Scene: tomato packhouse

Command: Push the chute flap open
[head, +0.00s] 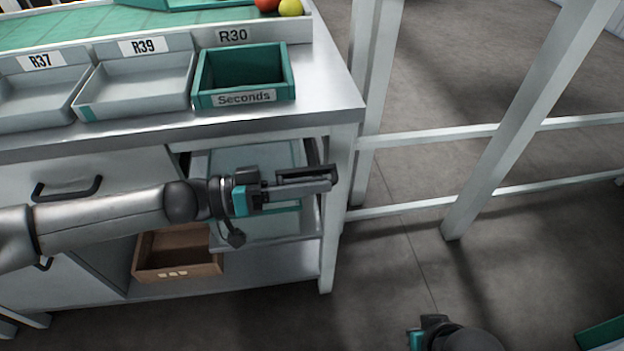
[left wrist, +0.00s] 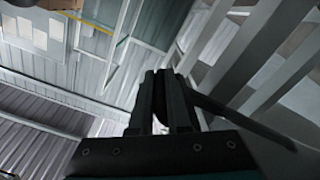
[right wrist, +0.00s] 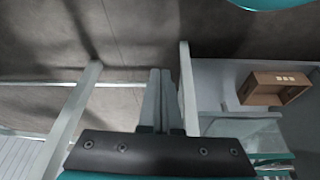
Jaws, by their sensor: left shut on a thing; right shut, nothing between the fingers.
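I cannot pick out the chute flap with certainty. A pale translucent panel (head: 228,158) with a teal lower edge shows under the counter, partly hidden by my left arm; the right wrist view also shows a pale panel (right wrist: 240,128). My left gripper (head: 330,178) is in front of that opening, pointing right, shut on a thin dark bar (head: 305,171). The bar also slants down to the right in the left wrist view (left wrist: 245,122). My right gripper (right wrist: 160,72) is shut and empty; in the head view only part of its arm shows at the bottom.
The steel counter (head: 330,92) holds grey trays R37 and R39 (head: 140,90) and a teal "Seconds" bin (head: 245,97). A brown crate (head: 178,268) sits on the lower shelf. White frame posts (head: 520,120) stand right; the floor between is clear.

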